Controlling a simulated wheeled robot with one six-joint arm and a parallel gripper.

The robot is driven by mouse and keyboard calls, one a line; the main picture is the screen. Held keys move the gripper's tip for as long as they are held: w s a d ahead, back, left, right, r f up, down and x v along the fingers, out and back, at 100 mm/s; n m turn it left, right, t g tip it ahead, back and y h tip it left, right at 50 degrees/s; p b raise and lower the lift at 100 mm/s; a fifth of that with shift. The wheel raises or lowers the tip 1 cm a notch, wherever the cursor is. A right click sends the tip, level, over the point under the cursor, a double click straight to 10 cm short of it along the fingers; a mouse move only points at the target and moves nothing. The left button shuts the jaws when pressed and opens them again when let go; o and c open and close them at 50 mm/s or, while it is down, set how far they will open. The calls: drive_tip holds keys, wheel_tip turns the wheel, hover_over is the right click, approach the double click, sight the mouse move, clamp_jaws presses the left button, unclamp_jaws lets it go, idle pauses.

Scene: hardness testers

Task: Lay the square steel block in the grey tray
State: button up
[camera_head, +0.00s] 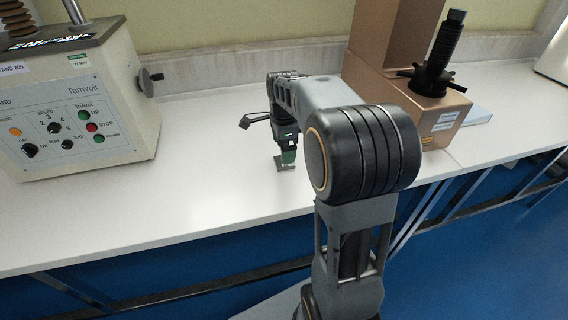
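A small grey metal piece (280,163), which looks like the square steel block, is right at the fingertips. It is too small and too partly covered to tell whether the fingers are closed on it or only beside it. I cannot make out a grey tray in this view; my arm covers part of the bench to the right.
A cream tester with a control panel (75,110) stands on the left of the bench (190,195). A tan tester (440,120) with a black screw stands right, a pale blue flat item (479,115) beside it. The bench's front left is clear.

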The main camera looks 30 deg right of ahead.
wheel_tip(320, 180, down, 5)
drive_tip(key=shift+w+d+f+b, duration=0.1)
drive_tip(key=shift+b, duration=0.65)
drive_tip(key=c, duration=1.2)
drive_tip(key=shift+c, duration=0.7)
drive_tip(key=shift+r, duration=0.3)
